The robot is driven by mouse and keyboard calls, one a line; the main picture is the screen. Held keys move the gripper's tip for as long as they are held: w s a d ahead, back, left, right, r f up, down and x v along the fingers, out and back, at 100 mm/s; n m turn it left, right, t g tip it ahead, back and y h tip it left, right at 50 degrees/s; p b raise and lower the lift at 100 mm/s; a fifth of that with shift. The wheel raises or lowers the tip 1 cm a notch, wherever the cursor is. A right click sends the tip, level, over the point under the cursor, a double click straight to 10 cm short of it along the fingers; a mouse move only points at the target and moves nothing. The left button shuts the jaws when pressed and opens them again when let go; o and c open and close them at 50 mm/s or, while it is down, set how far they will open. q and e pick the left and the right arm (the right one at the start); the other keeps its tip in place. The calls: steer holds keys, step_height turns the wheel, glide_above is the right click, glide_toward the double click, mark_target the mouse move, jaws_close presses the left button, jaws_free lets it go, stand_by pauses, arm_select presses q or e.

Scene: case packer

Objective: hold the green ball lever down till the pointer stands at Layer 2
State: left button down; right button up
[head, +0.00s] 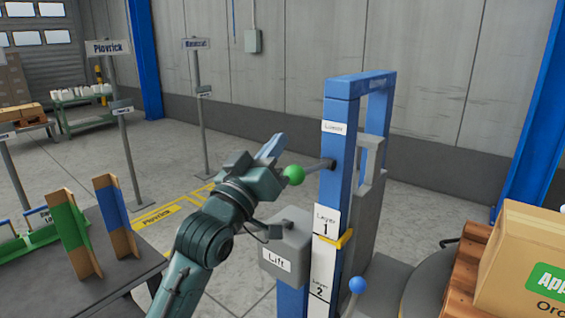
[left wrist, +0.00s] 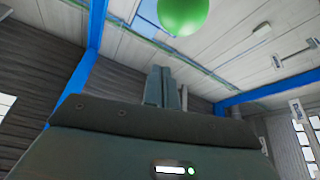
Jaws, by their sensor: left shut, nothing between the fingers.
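The green ball (head: 293,174) is at the end of a grey lever rod (head: 318,165) that comes out of the blue lift post (head: 340,135). The rod is close to level. The yellow pointer (head: 345,239) stands at the lower part of the Layer 1 label (head: 325,222), above the Layer 2 label (head: 320,290). My left gripper (head: 272,147) is shut and empty, just left of and a little above the ball. In the left wrist view the shut fingers (left wrist: 165,87) point toward the green ball (left wrist: 183,15) at the top. I cannot tell whether they touch it.
A grey box marked Lift (head: 290,240) is on the post below the lever. A blue ball (head: 357,285) is lower down. A carton (head: 525,265) sits on wood at the right. A dark table (head: 120,268) with coloured angle pieces is at the left.

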arm_select(q)
steer(key=f, duration=0.2)
steer(key=d+f, duration=0.1)
steer(key=shift+s+d+f, duration=0.15)
steer(key=shift+f, duration=0.25)
